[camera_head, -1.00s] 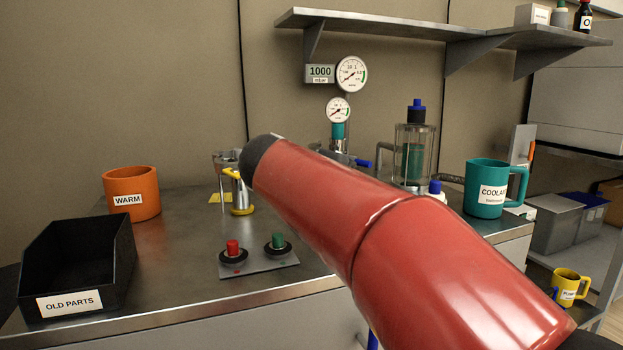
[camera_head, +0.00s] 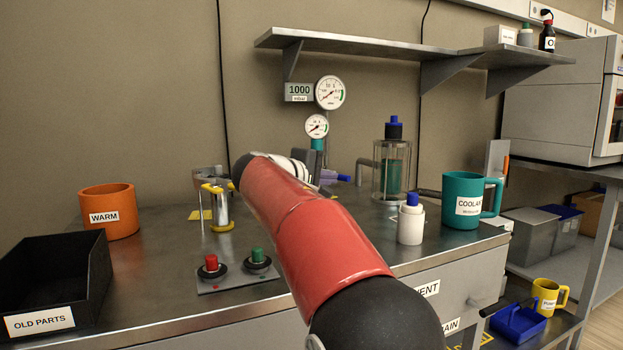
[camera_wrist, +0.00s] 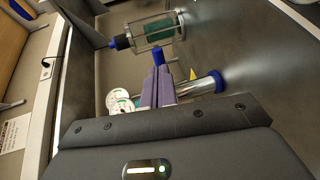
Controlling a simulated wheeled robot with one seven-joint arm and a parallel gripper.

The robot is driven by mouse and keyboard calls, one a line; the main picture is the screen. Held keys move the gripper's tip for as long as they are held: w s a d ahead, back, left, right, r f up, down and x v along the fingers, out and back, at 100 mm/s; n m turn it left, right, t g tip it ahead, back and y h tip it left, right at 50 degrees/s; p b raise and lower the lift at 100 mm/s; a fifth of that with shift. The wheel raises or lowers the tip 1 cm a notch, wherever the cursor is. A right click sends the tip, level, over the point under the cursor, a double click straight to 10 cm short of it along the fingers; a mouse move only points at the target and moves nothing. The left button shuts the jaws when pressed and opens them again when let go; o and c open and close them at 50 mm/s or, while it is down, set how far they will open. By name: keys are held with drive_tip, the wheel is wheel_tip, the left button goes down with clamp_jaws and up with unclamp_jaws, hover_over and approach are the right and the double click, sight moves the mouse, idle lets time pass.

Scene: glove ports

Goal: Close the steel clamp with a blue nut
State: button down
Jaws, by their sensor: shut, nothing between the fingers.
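The steel clamp shows in the wrist view as a shiny steel cylinder (camera_wrist: 200,86) with a blue ring at its right end. A blue piece (camera_wrist: 158,55), which looks like its lever or nut, shows just past my fingertips. In the head view only a small blue end (camera_head: 344,177) shows beside my arm; the rest is hidden. My gripper (camera_wrist: 157,72) is shut, its purple fingers together and empty. Its fingertips are close to the blue piece; I cannot tell whether they touch. In the head view my gripper (camera_head: 330,177) is mostly behind my red arm.
A similar clamp with yellow parts (camera_head: 217,206) stands left of my arm. Red (camera_head: 211,263) and green (camera_head: 258,256) buttons are in front. A caged jar (camera_head: 392,165), white bottle (camera_head: 410,222) and teal mug (camera_head: 464,205) stand right. Gauges (camera_head: 331,92) are behind.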

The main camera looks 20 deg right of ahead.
sight(342, 178)
drive_tip(key=shift+x, duration=1.15)
drive_tip(key=shift+d, duration=0.1)
drive_tip(key=shift+d+n+t+y, duration=0.3)
drive_tip(key=shift+d+n+t, duration=0.1)
drive_tip(key=shift+t, duration=0.1)
drive_tip(key=w+d+n+t+y+p, duration=0.4)
drive_tip(key=w+d+p, duration=0.4)
drive_tip(key=w+d, duration=0.2)
drive_tip(key=shift+w+d+n+t+y, duration=0.35)
drive_tip(key=shift+d+n+t+y, duration=0.05)
drive_tip(key=shift+d+n, duration=0.15)
